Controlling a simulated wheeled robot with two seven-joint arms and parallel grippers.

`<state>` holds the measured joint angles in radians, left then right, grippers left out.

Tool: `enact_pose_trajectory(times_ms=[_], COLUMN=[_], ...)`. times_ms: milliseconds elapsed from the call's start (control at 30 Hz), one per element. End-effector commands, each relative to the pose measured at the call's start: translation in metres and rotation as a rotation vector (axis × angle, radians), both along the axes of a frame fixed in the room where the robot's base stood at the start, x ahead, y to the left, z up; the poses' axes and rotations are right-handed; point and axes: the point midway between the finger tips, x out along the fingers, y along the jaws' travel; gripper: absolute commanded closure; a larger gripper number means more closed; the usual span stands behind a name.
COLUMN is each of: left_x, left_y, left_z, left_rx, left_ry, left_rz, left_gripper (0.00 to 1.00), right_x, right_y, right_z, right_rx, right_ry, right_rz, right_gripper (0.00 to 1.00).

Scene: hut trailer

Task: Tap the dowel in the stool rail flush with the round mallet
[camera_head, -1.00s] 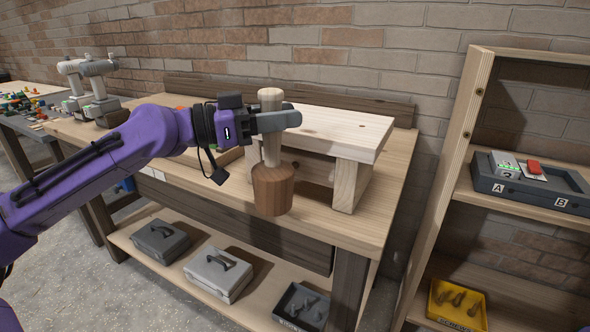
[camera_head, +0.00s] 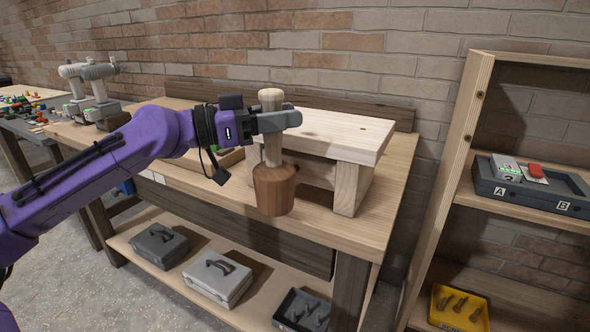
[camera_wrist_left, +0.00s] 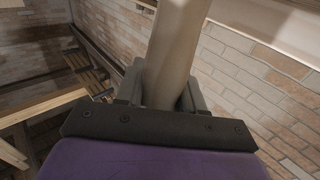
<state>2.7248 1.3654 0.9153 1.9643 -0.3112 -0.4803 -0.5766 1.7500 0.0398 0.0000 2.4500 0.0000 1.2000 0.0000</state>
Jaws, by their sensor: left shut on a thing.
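The round mallet (camera_head: 273,188) has a dark wooden head and a pale handle. My left gripper (camera_head: 284,118) is shut on its handle and holds it upright, head down, in front of the stool. The handle (camera_wrist_left: 178,45) also runs between the fingers in the left wrist view. The wooden stool (camera_head: 335,130) stands on the workbench with a pale seat and thick legs. A small dark reddish spot (camera_head: 362,128) shows on the seat; I cannot tell if it is the dowel. The mallet and arm hide part of the stool's rail. My right gripper is not in view.
The workbench (camera_head: 330,232) has bare room at its front right. Cases (camera_head: 218,278) lie on its lower shelf. A shelf unit (camera_head: 453,165) stands at the right with a dark tray (camera_head: 530,194) and a yellow bin (camera_head: 459,308). Grey machines (camera_head: 97,90) stand at the back left.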

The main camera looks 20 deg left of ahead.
Motion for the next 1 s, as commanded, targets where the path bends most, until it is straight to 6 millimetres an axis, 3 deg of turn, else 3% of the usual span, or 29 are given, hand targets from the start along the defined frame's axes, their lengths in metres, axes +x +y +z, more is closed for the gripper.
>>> enact_pose_trajectory(times_ms=[100, 167, 533, 1000], left_x=[0.035, 0.049, 0.031, -0.004], left_y=[-0.003, -0.005, 0.018, 0.074], left_z=[-0.006, -0.003, 0.003, 0.001], left_rx=[0.003, 0.0, -0.003, -0.002], left_ry=[0.008, 0.003, -0.004, -0.003], left_rz=[0.003, 0.001, 0.003, 0.002], left_gripper=[1.0, 1.0, 1.0, 1.0], right_x=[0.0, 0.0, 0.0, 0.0], right_y=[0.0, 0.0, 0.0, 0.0], right_z=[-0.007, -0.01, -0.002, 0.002], right_rx=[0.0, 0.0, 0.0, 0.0], right_ry=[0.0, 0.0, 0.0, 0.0], right_rz=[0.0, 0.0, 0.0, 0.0], right_gripper=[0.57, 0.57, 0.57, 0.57])
